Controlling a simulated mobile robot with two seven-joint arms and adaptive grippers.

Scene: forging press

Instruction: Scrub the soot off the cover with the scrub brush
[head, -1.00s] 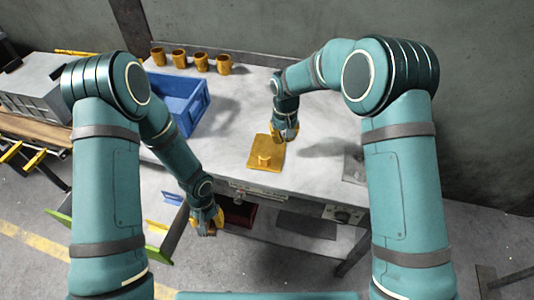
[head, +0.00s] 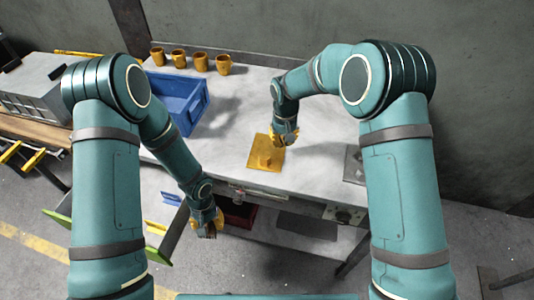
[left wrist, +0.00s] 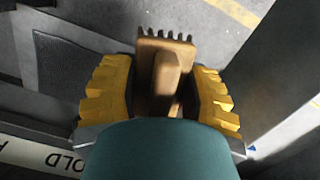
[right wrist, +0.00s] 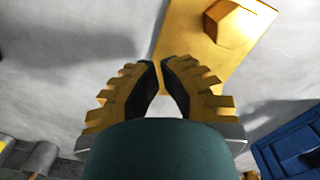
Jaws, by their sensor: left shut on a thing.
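The cover is a yellow square plate with a raised knob, lying flat on the grey table (head: 235,150); I take the cover (head: 258,148) to be this plate. It also shows at the top of the right wrist view (right wrist: 195,40). I cannot make out soot on it. My left gripper (head: 209,226) is shut on the scrub brush (left wrist: 165,75), a brown block with dark bristles, off the table's front edge. My right gripper (head: 284,139) is empty, just above the cover's far right corner, its fingertips almost together in the right wrist view (right wrist: 158,64).
A blue crate (head: 188,110) stands on the table left of the cover. Several orange-brown cups (head: 200,62) line the back edge. A grey metal plate (head: 354,165) lies at the right. The table between cover and crate is clear.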

